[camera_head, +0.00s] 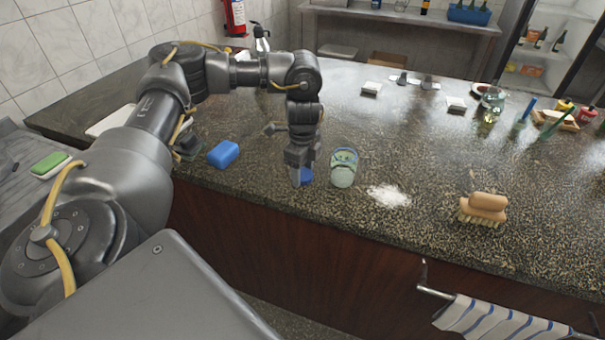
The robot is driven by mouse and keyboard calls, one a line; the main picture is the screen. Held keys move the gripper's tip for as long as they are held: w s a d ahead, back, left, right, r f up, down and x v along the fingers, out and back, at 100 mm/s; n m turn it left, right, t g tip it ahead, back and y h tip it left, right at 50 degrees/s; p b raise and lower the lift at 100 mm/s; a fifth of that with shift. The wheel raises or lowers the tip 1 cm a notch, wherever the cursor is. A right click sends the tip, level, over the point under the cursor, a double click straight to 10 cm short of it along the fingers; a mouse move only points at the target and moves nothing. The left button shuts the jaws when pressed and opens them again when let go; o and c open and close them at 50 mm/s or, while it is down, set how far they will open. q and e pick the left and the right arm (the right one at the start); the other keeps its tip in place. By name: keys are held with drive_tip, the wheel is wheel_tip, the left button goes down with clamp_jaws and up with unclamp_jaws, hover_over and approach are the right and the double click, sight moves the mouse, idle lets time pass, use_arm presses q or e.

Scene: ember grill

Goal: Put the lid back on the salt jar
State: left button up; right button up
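The salt jar (343,172) is a clear glass with pale contents, standing upright on the speckled counter near its front edge. Its top shows no lid on it. A small blue thing (307,176), which looks like the lid, is just left of the jar, partly hidden by my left gripper. My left gripper (300,174) points down at this blue thing, its fingertips beside or around it. I cannot tell whether the fingers are closed on it or whether it touches the counter. My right gripper is out of view.
White spilled salt (388,196) lies right of the jar, with a wooden brush (484,208) farther right. A blue block (223,154) lies to the left. A striped towel (500,321) hangs on the front rail. The counter behind the jar is mostly clear.

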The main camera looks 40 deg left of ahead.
sight(303, 174)
use_arm(q)
drive_tip(key=c, duration=0.4)
drive_tip(key=shift+r, duration=0.45)
wheel_tip(303, 174, up, 3)
drive_tip(key=shift+f, duration=0.15)
drive_tip(key=s+d+r+b, duration=0.1)
drive_tip(key=s+d+r, duration=0.6)
drive_tip(key=s, duration=0.5)
wheel_tip(303, 174, up, 2)
drive_tip(key=shift+d+r, duration=0.2)
drive_tip(key=shift+d, duration=0.1)
drive_tip(key=shift+w, duration=0.1)
